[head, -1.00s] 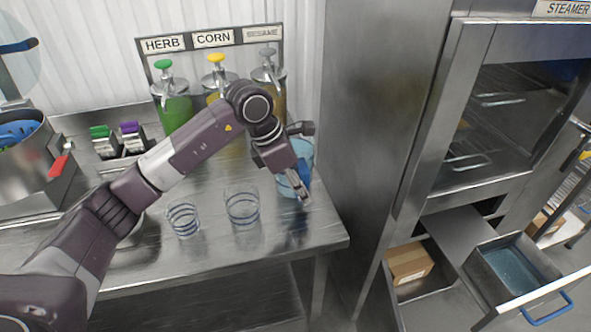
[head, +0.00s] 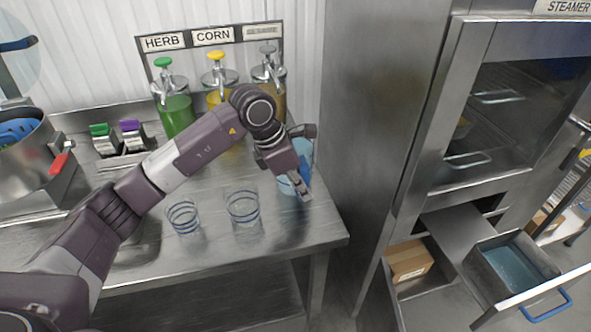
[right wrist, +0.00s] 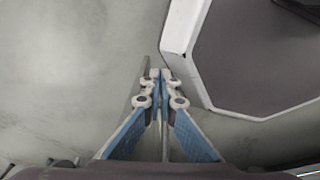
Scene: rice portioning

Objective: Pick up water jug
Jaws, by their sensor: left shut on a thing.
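The water jug (head: 306,150) is a light blue, clear vessel at the right end of the steel counter, partly hidden behind my left gripper. My left gripper (head: 302,191) reaches over the counter from the left and is shut on the jug, at its near right side where the handle is. The jug looks upright; I cannot tell whether its base is clear of the counter. My right gripper (right wrist: 160,75) shows in the right wrist view, its fingertips together and empty above a grey floor.
Two clear glasses with blue bands (head: 183,217) (head: 242,206) stand left of the jug. Pump dispensers (head: 174,110) stand behind. A tall steel cabinet (head: 365,110) rises close on the right, with an open drawer (head: 515,265) lower down. A pot (head: 25,155) is at far left.

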